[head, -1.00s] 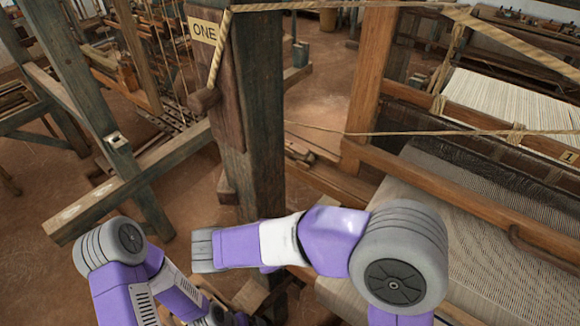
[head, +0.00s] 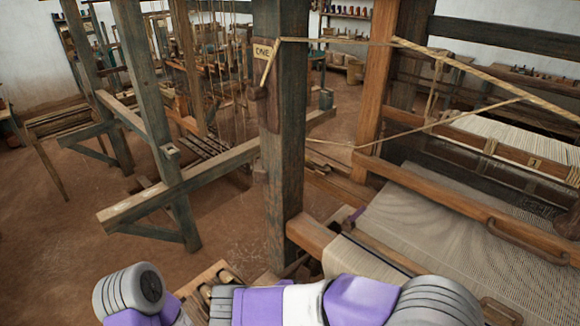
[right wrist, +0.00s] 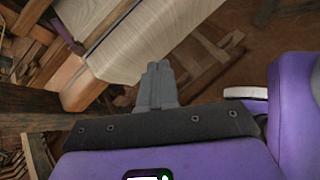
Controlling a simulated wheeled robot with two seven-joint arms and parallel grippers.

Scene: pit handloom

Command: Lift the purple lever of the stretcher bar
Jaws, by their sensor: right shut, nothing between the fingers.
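In the right wrist view a purple piece (right wrist: 68,33) lies at upper left, beside the pale cloth-covered beam. The stretcher bar itself is not clear to me. My right gripper (right wrist: 157,70) is shut and empty in the right wrist view, its fingertips pointing toward the beam, apart from the purple piece. The head view shows my right arm's links across the bottom, but not its gripper. My left gripper is out of view.
A rope (head: 440,122) stretches above the cloth. Open earthen floor (head: 60,240) lies to the left.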

